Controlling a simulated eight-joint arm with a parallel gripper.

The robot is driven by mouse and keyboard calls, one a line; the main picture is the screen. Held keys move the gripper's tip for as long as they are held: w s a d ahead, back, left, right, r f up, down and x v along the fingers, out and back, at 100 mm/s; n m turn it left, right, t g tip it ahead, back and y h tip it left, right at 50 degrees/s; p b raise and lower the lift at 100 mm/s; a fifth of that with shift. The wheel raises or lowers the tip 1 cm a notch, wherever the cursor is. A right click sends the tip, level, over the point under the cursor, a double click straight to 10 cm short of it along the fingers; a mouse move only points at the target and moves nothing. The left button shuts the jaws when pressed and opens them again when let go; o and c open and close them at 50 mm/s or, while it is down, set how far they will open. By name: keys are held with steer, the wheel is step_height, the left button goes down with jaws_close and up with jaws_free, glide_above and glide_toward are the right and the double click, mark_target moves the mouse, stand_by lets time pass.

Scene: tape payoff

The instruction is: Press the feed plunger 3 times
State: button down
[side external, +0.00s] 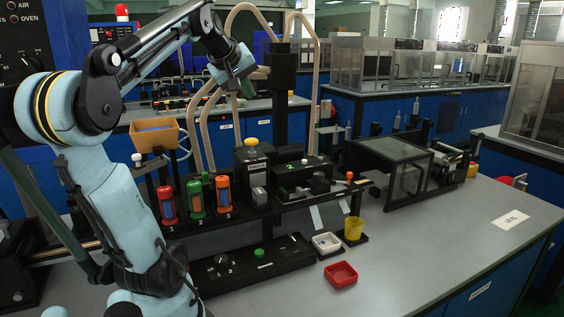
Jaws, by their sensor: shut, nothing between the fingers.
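My gripper (236,86) hangs in the upper middle of the side external view, in front of pale tubes. It is shut and empty, and its fingertips are small and hard to make out. Below it and slightly right, a yellow domed knob (251,141) stands on top of a dark labelled box (252,163); it looks like the feed plunger, though I cannot read the label. There is a clear gap between my gripper and the knob. The knob appears upright, with a pale collar under it.
Red, green and orange canisters (196,199) stand left of the box. A black column (282,100) with tubes rises behind it. A control panel (255,262) with a green button lies in front. White (326,243) and red (341,274) trays sit nearby. The right tabletop is mostly clear.

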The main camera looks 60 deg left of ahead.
mark_target(251, 139)
steer(key=shift+f, duration=0.15)
steer(key=shift+f, duration=4.3)
steer(key=shift+f, duration=0.1)
steer(key=shift+f, duration=0.3)
steer(key=shift+f, duration=1.25)
steer(key=shift+r, duration=1.7)
steer(key=shift+r, duration=0.1)
steer(key=shift+r, duration=2.4)
